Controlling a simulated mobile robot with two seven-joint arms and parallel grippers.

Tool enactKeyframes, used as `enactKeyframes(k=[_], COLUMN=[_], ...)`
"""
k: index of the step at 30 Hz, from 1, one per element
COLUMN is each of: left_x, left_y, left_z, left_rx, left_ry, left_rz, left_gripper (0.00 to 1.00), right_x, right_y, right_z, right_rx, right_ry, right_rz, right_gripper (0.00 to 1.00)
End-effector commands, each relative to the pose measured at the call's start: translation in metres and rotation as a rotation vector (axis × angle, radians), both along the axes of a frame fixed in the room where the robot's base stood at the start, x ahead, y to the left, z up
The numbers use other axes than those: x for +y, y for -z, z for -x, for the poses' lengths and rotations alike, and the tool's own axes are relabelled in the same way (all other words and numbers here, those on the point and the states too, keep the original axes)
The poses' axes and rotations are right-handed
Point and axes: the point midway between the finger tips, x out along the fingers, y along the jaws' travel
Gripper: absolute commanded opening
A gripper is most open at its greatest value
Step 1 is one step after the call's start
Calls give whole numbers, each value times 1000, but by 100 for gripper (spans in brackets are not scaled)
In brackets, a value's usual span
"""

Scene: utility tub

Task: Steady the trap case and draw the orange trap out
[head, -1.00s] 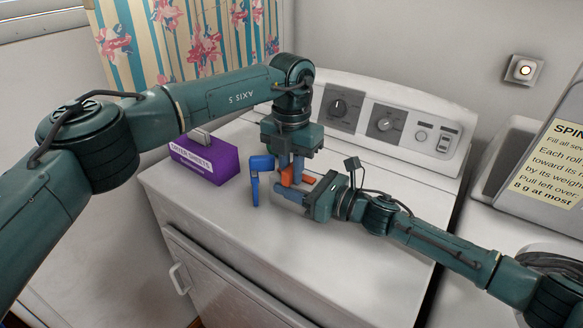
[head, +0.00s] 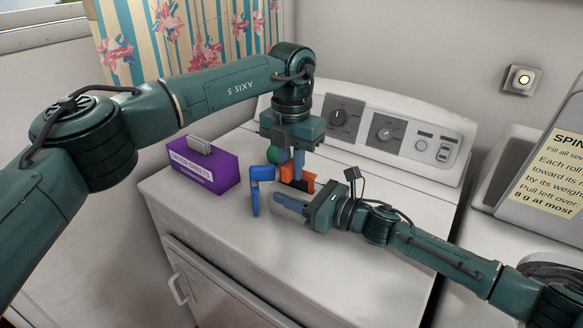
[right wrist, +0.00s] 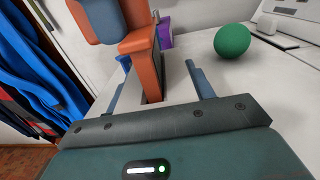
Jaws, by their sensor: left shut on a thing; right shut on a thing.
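The orange trap (head: 297,177) stands upright above the washer top, and in the right wrist view (right wrist: 142,66) it fills the upper middle, with a dark strip beside its lower end. My left gripper (head: 291,163) comes down from above and is shut on the trap's upper part. My right gripper (head: 290,203) reaches in low from the right and is shut on the pale trap case (head: 286,212). The case is mostly hidden by the right fingers and blends with the white top. I cannot tell how much of the trap is still inside it.
A blue angled object (head: 257,188) stands close left of the case. A green ball (head: 272,155) sits behind it, clearer in the right wrist view (right wrist: 232,41). A purple box (head: 205,172) is at the left. The control panel (head: 385,125) rises behind. The front top is clear.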

Motion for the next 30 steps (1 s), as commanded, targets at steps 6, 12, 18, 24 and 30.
enactKeyframes(k=[6, 12, 18, 24, 30], left_x=[0, 0, 0, 0, 0], left_y=[-8, -15, -22, -29, -36], left_z=[0, 0, 0, 0, 0], left_rx=[0, 0, -1, -1, -1], left_ry=[0, 0, 0, 0, 0], left_rz=[0, 0, 1, -1, 1], left_gripper=[0, 0, 0, 0, 0], right_x=[-1, -1, -1, -1, -1], right_y=[1, 1, 1, 1, 1], right_z=[0, 0, 0, 0, 0], right_rx=[1, 1, 1, 1, 1], right_ry=[1, 1, 1, 1, 1], right_rz=[2, 2, 2, 2, 2], right_gripper=[21, 21, 21, 21, 21])
